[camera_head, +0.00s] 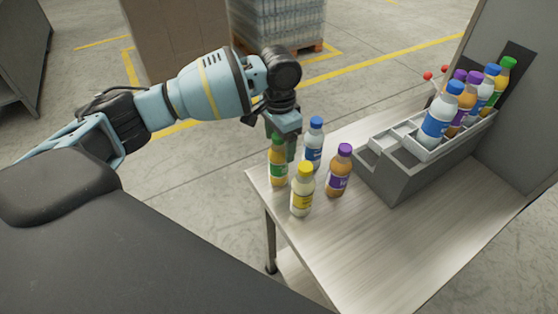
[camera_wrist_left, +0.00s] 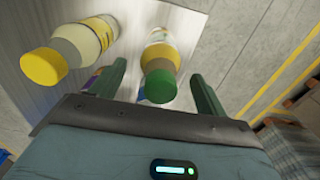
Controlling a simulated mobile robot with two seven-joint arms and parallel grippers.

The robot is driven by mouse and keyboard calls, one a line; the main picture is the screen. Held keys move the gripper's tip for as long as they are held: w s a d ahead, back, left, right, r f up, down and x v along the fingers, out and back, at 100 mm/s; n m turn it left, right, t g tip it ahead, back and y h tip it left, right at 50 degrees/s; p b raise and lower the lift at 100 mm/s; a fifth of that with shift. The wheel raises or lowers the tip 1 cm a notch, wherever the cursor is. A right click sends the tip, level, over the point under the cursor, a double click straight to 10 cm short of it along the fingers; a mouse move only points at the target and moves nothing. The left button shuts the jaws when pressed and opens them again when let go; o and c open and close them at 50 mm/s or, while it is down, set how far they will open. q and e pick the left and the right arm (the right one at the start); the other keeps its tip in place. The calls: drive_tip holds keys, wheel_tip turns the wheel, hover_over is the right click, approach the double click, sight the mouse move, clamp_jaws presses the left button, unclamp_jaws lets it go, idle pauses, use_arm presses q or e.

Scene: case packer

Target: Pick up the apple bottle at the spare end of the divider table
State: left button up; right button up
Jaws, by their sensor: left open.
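Several bottles stand upright at the near left end of the table. A green-capped bottle with an amber body (camera_head: 278,168) is the leftmost; no label names it as apple legibly. My left gripper (camera_head: 283,146) points down over it, open. In the left wrist view, the green-capped bottle (camera_wrist_left: 161,62) lies between the two spread fingers, with gaps on both sides. A yellow-capped pale bottle (camera_head: 302,192) stands close in front, and in the wrist view it (camera_wrist_left: 86,42) is left of the fingers. My right gripper is not in view.
A purple-capped bottle (camera_head: 339,172) and a blue-capped bottle (camera_head: 313,146) stand close by. A grey divider case (camera_head: 397,180) with several bottles sits farther right on the table (camera_head: 385,262). The table's front area is clear. A grey panel (camera_head: 522,95) stands behind the case.

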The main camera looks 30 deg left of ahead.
use_arm(q)
drive_tip(key=shift+f, duration=1.5)
drive_tip(key=shift+r, duration=0.1)
drive_tip(key=c, duration=1.2)
